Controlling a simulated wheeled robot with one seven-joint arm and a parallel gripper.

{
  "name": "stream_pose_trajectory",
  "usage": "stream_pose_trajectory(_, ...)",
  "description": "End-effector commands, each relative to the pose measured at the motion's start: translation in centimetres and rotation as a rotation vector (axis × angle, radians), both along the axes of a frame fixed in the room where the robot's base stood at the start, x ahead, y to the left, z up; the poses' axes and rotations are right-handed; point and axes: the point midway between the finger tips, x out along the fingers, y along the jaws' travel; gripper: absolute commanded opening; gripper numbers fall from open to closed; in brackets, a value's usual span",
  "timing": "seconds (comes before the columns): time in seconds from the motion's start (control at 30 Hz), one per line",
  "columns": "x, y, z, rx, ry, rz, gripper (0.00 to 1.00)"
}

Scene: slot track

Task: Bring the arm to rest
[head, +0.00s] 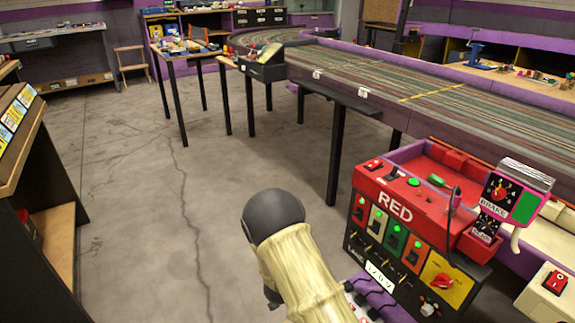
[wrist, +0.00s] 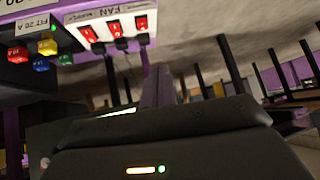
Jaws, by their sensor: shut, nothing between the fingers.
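My arm (head: 300,270) shows in the head view at the bottom middle, with a pale tan sleeve and a dark rounded joint (head: 272,212). It stands out over the bare floor, left of the red control box. I cannot make out my gripper or its fingertips in the head view. In the wrist view a large dark smooth body with small lit lamps fills the lower part, and I see no fingers there. No held object shows.
The red control box (head: 395,197) with switches stands close on the right, beside the slot track (head: 400,92). A dark rack (head: 38,215) stands at the left. The floor (head: 150,200) between is clear. Red switches (wrist: 115,28) appear close in the wrist view.

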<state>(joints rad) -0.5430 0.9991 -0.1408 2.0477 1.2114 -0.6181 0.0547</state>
Motion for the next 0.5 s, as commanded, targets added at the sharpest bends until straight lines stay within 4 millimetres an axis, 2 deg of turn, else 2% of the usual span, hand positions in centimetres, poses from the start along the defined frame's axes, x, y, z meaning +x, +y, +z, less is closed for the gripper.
stream_pose_trajectory(0.03,0.2,-0.1,2.3,0.042,0.016,0.028,0.00)
stream_pose_trajectory(0.27,-0.7,0.0,9.9,0.184,0.114,0.215,0.00)
stream_pose_trajectory(0.5,-4.6,-1.3,17.7,0.255,0.220,0.420,0.00)
